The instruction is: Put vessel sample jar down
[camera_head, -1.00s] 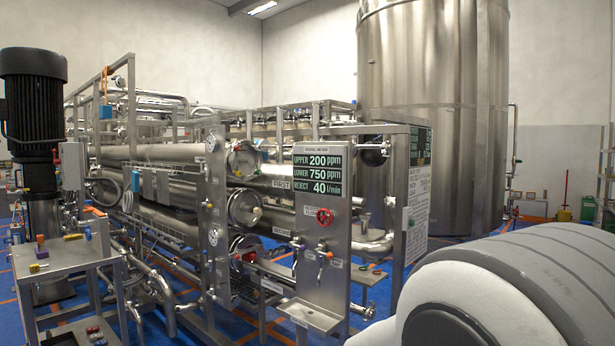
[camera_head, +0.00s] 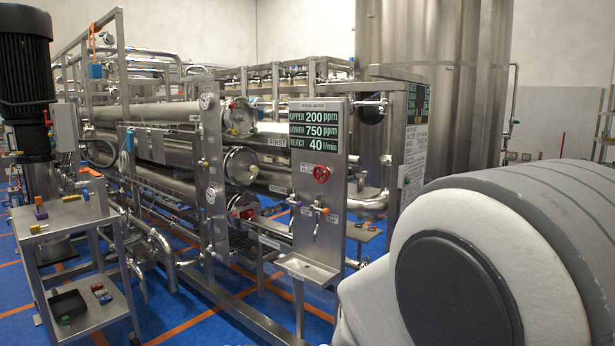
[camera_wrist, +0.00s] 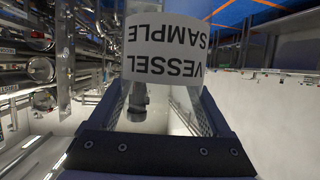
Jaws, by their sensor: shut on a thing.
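The vessel sample jar (camera_wrist: 165,48) is at the top middle of the wrist view, its white label reading "VESSEL SAMPLE" upside down in the picture. My gripper (camera_wrist: 160,95) is shut on the jar, with a finger on each side of it. The jar's ends are partly cut off or hidden. The head view shows neither the jar nor my gripper; only a large white and grey part of my arm fills its lower right.
A steel cart (camera_head: 70,215) with small coloured items and a black tray (camera_head: 68,305) stands at left. The pipe skid has a panel (camera_head: 320,200) with a small drip shelf (camera_head: 306,268). A large steel tank (camera_head: 430,50) stands behind.

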